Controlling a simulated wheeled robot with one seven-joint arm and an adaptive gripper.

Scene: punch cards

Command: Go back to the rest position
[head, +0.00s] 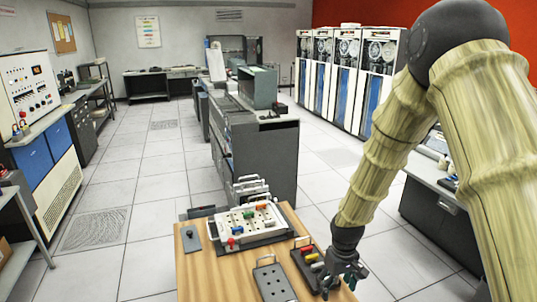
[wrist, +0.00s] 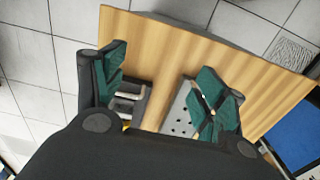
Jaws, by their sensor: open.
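My gripper (head: 343,284) hangs at the right front edge of the wooden table, at the end of my raised, bent arm. In the wrist view my gripper (wrist: 160,85) has its two green-padded fingers spread apart, with nothing between them. A dark tray (head: 302,252) with red, yellow and orange pieces stands just left of my gripper. A grey perforated plate (head: 270,283) with a handle lies farther left; it also shows in the wrist view (wrist: 180,122), partly behind a finger. I cannot tell whether the fingers touch anything.
The wooden table (head: 200,268) also bears a white board (head: 235,222) with coloured pieces, a small grey plate (head: 191,238) and upright handled plates (head: 250,188) at its back. A long dark console (head: 265,155) stands behind. Open tiled floor lies left of the table.

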